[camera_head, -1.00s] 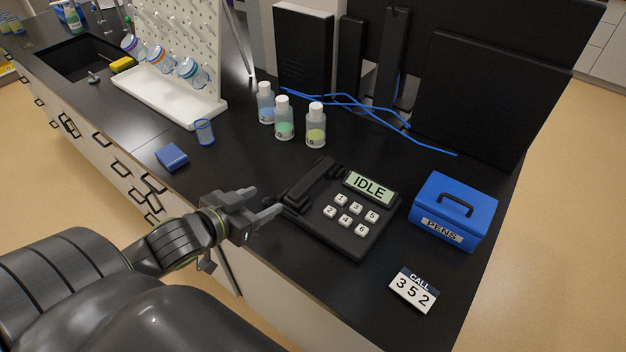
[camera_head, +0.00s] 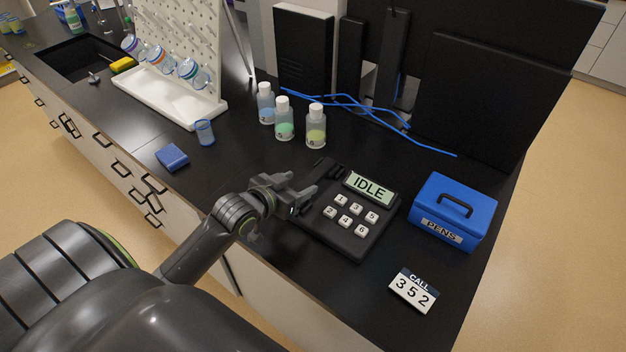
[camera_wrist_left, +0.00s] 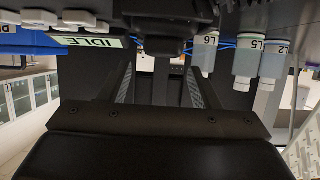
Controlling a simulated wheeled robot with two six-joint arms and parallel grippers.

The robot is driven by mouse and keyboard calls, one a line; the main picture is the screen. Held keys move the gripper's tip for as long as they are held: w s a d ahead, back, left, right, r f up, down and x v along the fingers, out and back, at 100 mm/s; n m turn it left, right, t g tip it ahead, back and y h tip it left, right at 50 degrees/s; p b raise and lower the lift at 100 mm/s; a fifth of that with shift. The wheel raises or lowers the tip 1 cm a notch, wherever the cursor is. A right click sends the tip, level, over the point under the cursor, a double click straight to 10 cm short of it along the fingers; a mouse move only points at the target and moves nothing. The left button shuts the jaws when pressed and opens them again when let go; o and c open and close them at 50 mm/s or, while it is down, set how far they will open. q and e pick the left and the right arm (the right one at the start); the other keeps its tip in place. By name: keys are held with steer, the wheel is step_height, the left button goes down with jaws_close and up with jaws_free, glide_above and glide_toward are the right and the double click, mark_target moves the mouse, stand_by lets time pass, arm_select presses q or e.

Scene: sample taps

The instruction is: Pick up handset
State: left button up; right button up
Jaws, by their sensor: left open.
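The black handset (camera_head: 324,168) lies in its cradle along the left side of the black desk phone (camera_head: 343,247). The phone's screen reads IDLE, and its white number keys are visible. My left gripper (camera_head: 303,184) is open over the handset, with its fingers pointing across it and covering much of it. In the left wrist view, the two fingers (camera_wrist_left: 160,86) are spread apart. A dark shape, likely the handset (camera_wrist_left: 168,20), is at the top centre. Whether the fingers touch it cannot be told. My right gripper is not in view.
A blue PENS box (camera_head: 453,212) stands right of the phone, with a CALL 352 card (camera_head: 413,290) in front. Several capped bottles (camera_head: 284,120) stand behind the phone. Blue cables (camera_head: 385,110) lie behind it. A blue block (camera_head: 172,157) is at left.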

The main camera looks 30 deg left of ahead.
mark_target(312, 177)
arm_select(q)
steer(key=shift+p+x, duration=0.55)
steer(key=shift+x, duration=1.8)
steer(key=c, duration=1.2)
